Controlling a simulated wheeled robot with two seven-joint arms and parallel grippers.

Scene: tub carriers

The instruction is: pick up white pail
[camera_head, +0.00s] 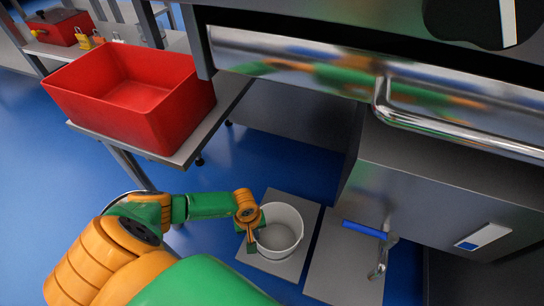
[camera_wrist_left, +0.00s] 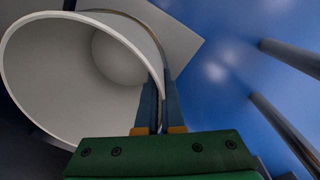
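The white pail (camera_head: 292,215) is upright with its open top facing up, at the grey plate (camera_head: 308,197) low in the head view. Whether its base touches the plate is hard to tell. My left gripper (camera_head: 251,238) is at the left side of its rim. In the left wrist view, the pail (camera_wrist_left: 45,85) fills the left side, and the two fingers of my left gripper (camera_wrist_left: 160,108) are close together with the pail's wall between them. My right gripper is in neither view.
A red tub (camera_head: 170,113) stands on a metal table at upper left. A second grey plate (camera_head: 335,265) lies right of the pail, with a blue-handled metal fitting (camera_head: 365,229) over it. A steel cabinet (camera_head: 430,185) and a rail (camera_head: 460,130) stand close on the right.

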